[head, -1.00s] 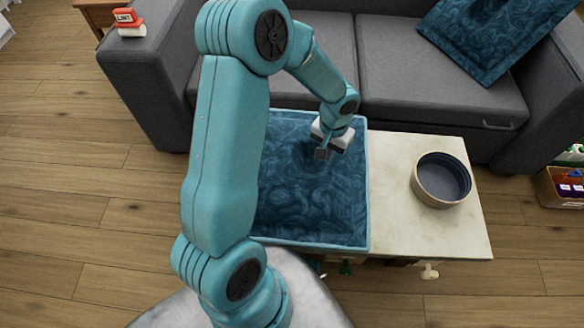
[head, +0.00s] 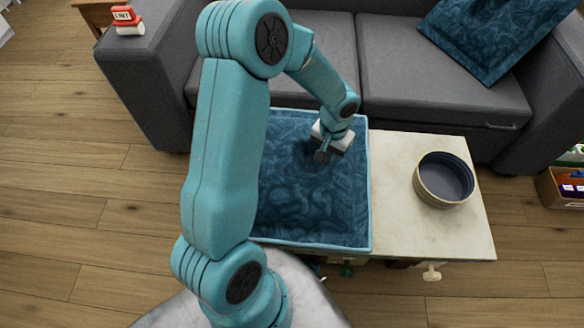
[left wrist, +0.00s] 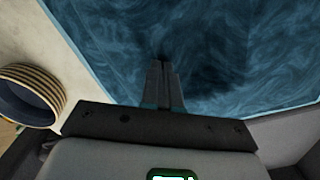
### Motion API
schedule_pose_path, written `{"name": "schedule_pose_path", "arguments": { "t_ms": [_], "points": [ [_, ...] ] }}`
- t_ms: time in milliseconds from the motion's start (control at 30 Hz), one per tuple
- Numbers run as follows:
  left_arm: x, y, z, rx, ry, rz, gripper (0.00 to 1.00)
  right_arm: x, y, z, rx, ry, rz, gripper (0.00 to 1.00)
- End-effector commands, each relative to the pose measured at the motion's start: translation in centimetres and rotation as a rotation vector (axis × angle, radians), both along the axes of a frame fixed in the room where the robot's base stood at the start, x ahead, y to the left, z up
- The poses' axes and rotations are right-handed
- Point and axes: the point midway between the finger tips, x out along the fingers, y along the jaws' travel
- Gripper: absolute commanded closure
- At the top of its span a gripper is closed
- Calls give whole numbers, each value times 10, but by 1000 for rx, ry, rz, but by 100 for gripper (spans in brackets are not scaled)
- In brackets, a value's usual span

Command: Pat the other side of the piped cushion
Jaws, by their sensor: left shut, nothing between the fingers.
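A dark blue patterned cushion with lighter blue piping (head: 325,205) lies flat on the cream table. Its left part is hidden behind my left arm in the head view. It fills the upper part of the left wrist view (left wrist: 235,45). My left gripper (head: 321,156) is over the upper middle of this cushion, pointing down at it. Its fingers are together and empty in the left wrist view (left wrist: 160,68). The fingertips are at or very close to the fabric; I cannot tell whether they touch. My right gripper is not in view.
A round bowl (head: 444,179) stands on the bare right part of the table (head: 395,225). A grey sofa (head: 440,70) stands behind, with another blue cushion (head: 490,38) on it. A red-and-white item (head: 127,20) sits on its left arm. Wooden floor lies open at left.

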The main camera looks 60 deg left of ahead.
Motion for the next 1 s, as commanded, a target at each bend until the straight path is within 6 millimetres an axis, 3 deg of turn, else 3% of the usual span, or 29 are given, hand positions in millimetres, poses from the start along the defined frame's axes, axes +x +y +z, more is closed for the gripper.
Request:
{"name": "schedule_pose_path", "arguments": {
  "t_ms": [167, 833, 1000],
  "points": [
    [0, 0, 9, 0, 0, 0, 100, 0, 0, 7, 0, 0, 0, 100],
    [0, 0, 84, 0, -1, 1, 100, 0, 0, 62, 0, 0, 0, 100],
    [0, 0, 92, 0, 0, 0, 100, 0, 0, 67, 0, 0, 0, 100]
  ]
}}
